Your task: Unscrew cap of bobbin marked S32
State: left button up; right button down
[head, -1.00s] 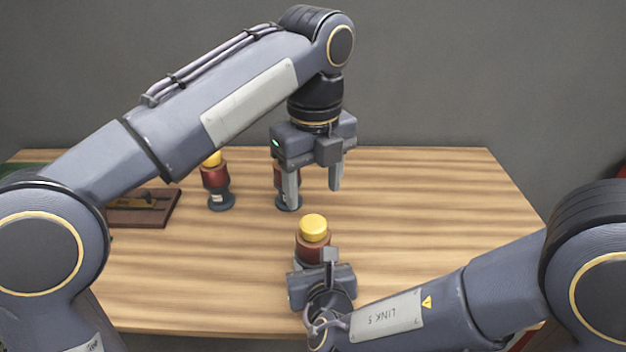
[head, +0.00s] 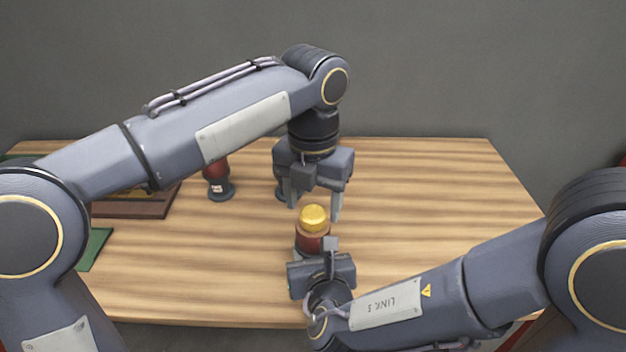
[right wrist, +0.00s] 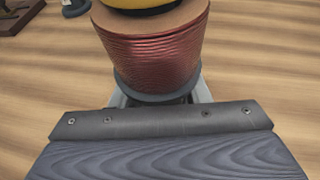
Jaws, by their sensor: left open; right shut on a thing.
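A bobbin (head: 311,241) with copper-red windings and a yellow cap (head: 312,217) stands upright near the middle front of the table. Its windings and dark base fill the right wrist view (right wrist: 155,50), where the cap is cut off at the top edge. No marking is readable on it. My right gripper (head: 328,254) is shut on this bobbin, low down from the front. My left gripper (head: 315,212) points down, open and empty, its fingers just above and behind the yellow cap, apart from it as far as I can tell.
Another bobbin (head: 217,178) stands further back left, its top hidden by my left arm. A dark wooden tray (head: 150,208) and a green mat (head: 97,247) lie at left. The table's right side (head: 430,200) is clear.

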pick_arm(q)
jog(key=shift+f, duration=1.05)
